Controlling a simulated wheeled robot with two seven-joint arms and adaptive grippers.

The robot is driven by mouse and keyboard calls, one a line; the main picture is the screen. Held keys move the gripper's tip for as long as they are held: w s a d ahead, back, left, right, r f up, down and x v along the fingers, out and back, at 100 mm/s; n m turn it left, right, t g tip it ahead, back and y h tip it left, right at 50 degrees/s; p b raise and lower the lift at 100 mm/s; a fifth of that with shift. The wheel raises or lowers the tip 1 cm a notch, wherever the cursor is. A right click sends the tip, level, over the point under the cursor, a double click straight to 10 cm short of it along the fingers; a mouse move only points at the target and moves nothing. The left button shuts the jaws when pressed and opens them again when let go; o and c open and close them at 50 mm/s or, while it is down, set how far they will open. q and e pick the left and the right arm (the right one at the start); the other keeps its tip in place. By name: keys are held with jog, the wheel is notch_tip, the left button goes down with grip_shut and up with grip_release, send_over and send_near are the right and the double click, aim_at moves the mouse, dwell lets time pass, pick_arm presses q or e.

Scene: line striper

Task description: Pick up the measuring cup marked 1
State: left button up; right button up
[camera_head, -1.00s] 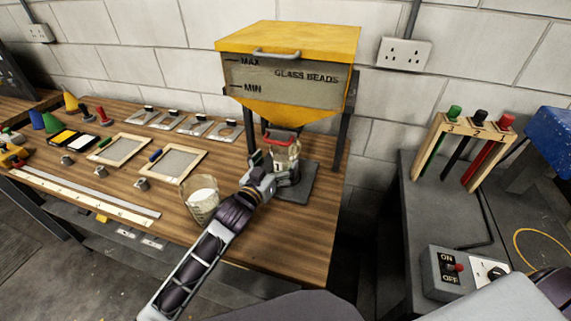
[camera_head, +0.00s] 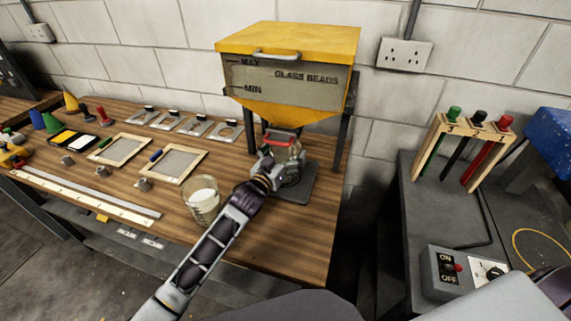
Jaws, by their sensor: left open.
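Another clear cup (camera_head: 203,208) with white contents stands on the bench, left of my left forearm. My right gripper is not in view.
The yellow glass beads hopper (camera_head: 290,45) stands above the cup on dark legs (camera_head: 345,140). Framed screens (camera_head: 180,163) and small metal pieces lie to the left on the wooden bench (camera_head: 280,240). A grey switch box (camera_head: 450,265) is at the right.

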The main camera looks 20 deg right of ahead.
pick_arm(q)
jog(key=shift+d, duration=0.1)
jog(key=c, duration=0.8)
jog(key=shift+w, duration=0.1)
jog(key=c, duration=0.4)
jog(key=shift+r+b+v, duration=0.2)
jog(key=shift+r+v, duration=0.4)
jog(key=shift+v, duration=2.4)
jog(key=shift+r+b+v, duration=0.25)
jog(key=shift+r+v, duration=0.35)
jog(key=shift+v, duration=2.4)
jog(key=shift+r+b+v, duration=0.2)
jog(key=shift+r+v, duration=0.4)
jog(key=shift+v, duration=2.4)
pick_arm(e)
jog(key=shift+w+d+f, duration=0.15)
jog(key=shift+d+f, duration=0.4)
